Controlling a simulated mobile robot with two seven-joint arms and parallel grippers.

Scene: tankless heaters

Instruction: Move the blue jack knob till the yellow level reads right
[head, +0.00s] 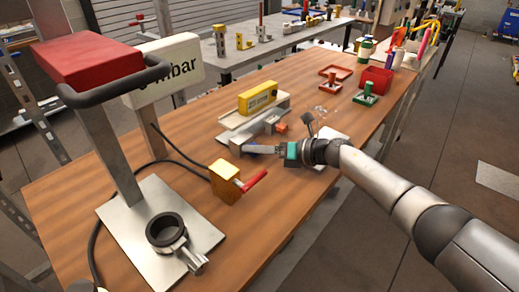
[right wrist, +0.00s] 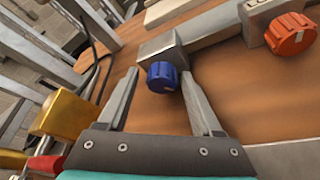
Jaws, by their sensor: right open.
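The yellow level (head: 257,98) lies on a grey metal bar fixture (head: 240,128) on the wooden table in the head view. The blue jack knob (right wrist: 162,77) shows in the right wrist view, under the end block of the fixture. An orange knob (right wrist: 290,34) sits farther right on the same fixture. My right gripper (right wrist: 160,95) is open, its fingers pointing at the blue knob, one on each side of its line; the knob appears just beyond or between the tips, not gripped. In the head view my right gripper (head: 262,149) largely hides the blue knob. The level's reading is too small to tell. My left gripper is not in view.
A yellow block with a red lever (head: 225,180) stands left of my right gripper. A metal stand with a red top (head: 88,62) and a black ring (head: 166,230) are at the left. Red trays (head: 376,80) and bottles stand at the back right.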

